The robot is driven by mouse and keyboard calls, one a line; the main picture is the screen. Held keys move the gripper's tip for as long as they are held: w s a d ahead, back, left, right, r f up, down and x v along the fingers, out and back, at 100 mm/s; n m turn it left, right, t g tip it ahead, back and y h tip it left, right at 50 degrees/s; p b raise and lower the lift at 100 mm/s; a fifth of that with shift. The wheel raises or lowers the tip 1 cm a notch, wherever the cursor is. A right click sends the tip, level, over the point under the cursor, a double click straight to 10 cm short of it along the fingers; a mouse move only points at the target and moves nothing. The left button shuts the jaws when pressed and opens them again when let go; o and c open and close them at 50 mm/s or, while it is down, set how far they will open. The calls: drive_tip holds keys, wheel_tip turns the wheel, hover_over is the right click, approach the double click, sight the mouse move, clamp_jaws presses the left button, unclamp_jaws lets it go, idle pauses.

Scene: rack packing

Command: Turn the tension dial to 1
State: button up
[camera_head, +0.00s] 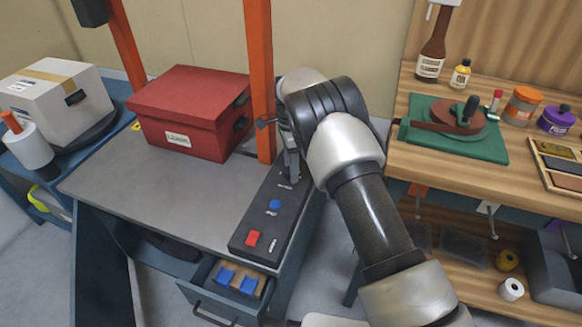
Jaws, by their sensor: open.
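A dark control panel (252,226) runs along the right edge of the grey bench. My gripper (288,160) points down over the far end of the panel, beyond the blue control. It is open. My gripper and arm hide part of the panel's far end; I cannot tell whether the fingers touch anything there.
An orange upright post (259,75) stands close left of my gripper. A red lidded box (192,112) sits on the bench (150,195). A drawer (225,300) below is open. A wooden workbench (400,165) with a green mat (485,150) is at right.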

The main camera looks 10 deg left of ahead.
drive_tip(key=c, duration=1)
drive_tip(key=shift+c, duration=0.2)
